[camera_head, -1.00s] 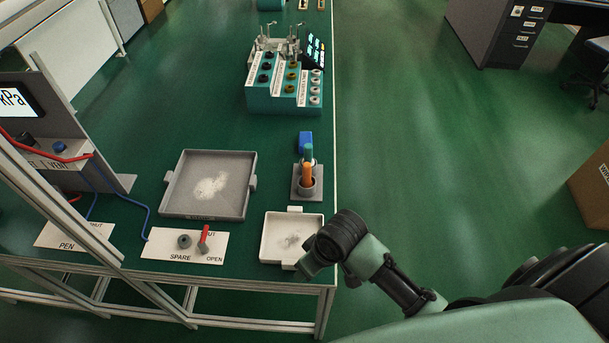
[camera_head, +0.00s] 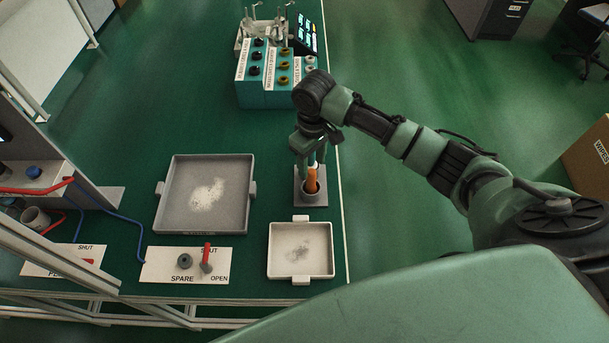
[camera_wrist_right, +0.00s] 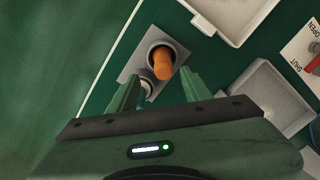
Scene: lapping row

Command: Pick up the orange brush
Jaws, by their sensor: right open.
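The orange brush (camera_head: 312,181) stands in a grey round cup holder (camera_head: 312,197) near the right edge of the green bench. In the right wrist view the brush (camera_wrist_right: 162,66) sticks up out of the dark opening of the cup (camera_wrist_right: 158,46). My right gripper (camera_head: 308,150) is above and just behind the holder, pointing down. In the wrist view its two fingers (camera_wrist_right: 160,88) are apart, with the brush just beyond their tips and nothing held. The wrist hides part of the brush's surroundings in the head view. My left gripper is not in view.
A small pale tray (camera_head: 327,250) lies in front of the holder. A larger grey tray (camera_head: 160,220) with white powder is to the left. A SPARE valve plate (camera_head: 155,265) with a red lever is at front left. A teal rack (camera_head: 262,98) stands behind.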

